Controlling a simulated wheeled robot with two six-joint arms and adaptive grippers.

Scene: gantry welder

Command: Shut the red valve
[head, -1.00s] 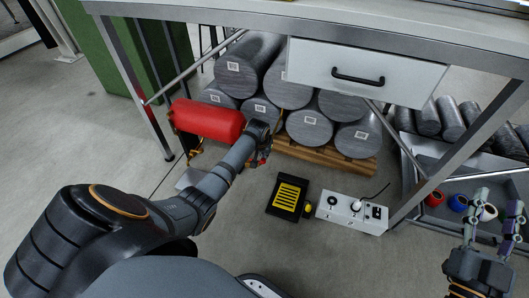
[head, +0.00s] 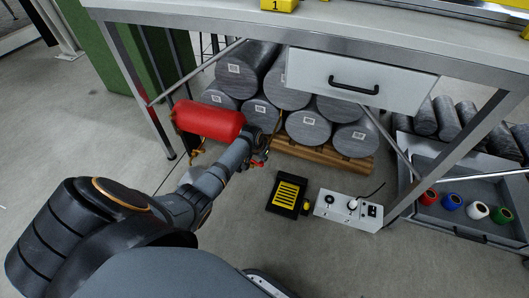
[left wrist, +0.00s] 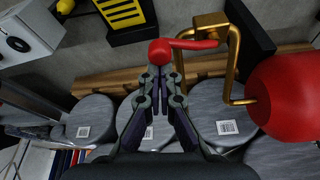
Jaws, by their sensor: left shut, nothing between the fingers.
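The red valve is a lever with a round red knob (left wrist: 160,52) and a short red arm. It joins a brass pipe (left wrist: 234,45) beside a red tank (left wrist: 290,90). The tank (head: 208,120) also shows in the head view, lying under the bench. My left gripper (left wrist: 161,76) is shut and empty. In the left wrist view its fingertips are right at the knob; I cannot tell if they touch it. In the head view the wrist largely hides the gripper, and a bit of red valve (head: 258,163) shows beside it. My right gripper is out of view.
Grey cylinders (head: 307,128) lie stacked on a wooden pallet (head: 320,155) behind the valve. A black and yellow pedal (head: 287,194) and a white control box (head: 349,210) stand on the floor. The bench leg (head: 130,85) is at left.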

